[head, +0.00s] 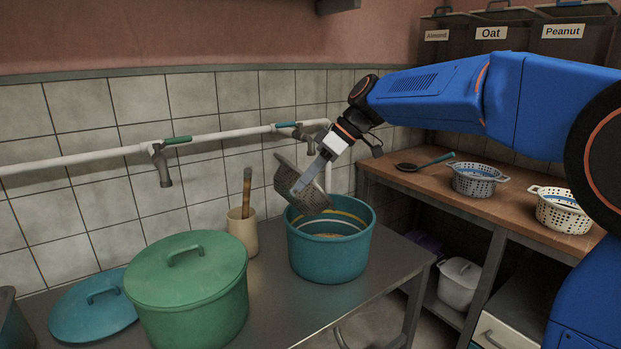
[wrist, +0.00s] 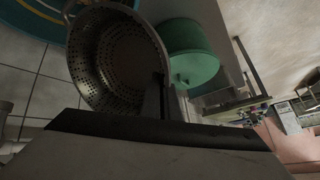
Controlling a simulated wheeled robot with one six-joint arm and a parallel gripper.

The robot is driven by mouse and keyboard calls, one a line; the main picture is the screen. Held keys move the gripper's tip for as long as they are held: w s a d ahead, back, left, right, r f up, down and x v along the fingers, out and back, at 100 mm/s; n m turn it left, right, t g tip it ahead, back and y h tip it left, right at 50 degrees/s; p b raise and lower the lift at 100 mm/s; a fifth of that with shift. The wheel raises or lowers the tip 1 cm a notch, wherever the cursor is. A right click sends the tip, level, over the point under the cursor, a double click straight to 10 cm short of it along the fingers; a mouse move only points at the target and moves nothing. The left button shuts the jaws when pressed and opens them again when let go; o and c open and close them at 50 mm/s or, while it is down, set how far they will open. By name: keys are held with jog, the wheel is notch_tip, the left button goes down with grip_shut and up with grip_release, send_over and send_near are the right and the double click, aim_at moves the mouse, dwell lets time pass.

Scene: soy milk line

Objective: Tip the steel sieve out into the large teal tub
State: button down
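The steel sieve (head: 306,194) is grey, perforated and steeply tilted, with its lower end over the mouth of the large teal tub (head: 327,260). My gripper (head: 321,163) is shut on the sieve's rim, above the tub. In the wrist view the gripper (wrist: 162,98) meets the rim of the sieve (wrist: 120,60), whose perforated inside looks bare. The tub stands upright on the steel table and has a yellow band inside. Pale beige stuff (head: 328,235) shows low in it. Part of the tub's inside is hidden by the sieve.
A lidded green pot (head: 190,300), a teal lid (head: 92,305) and a beige jar with a wooden handle (head: 243,228) stand left of the tub. A tap pipe (head: 225,135) runs along the wall behind. A white colander (head: 563,212) and a grey colander (head: 474,182) stand on the wooden counter.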

jog(key=shift+s+a+f+t+h, duration=0.25)
jog(key=shift+a+h, duration=0.15)
jog(key=shift+h, duration=0.1)
jog(key=shift+s+a+f+t+h, duration=0.15)
jog(key=shift+s+a+t+h, duration=0.1)
jog(key=shift+a+h, duration=0.2)
jog(key=shift+s+a+f+n+t+h, duration=0.15)
jog(key=shift+f+n+t+h, duration=0.1)
jog(key=shift+f+t+h, duration=0.65)
jog(key=shift+a+f+n+t+h, duration=0.2)
jog(key=shift+f+t+h, duration=0.2)
jog(key=shift+h, duration=0.85)
jog(key=shift+s+a+f+n+t+h, duration=0.1)
jog(key=shift+f+n+t+h, duration=0.15)
jog(key=shift+f+t+h, duration=0.65)
jog(key=shift+r+g, duration=0.15)
jog(key=shift+g, duration=0.15)
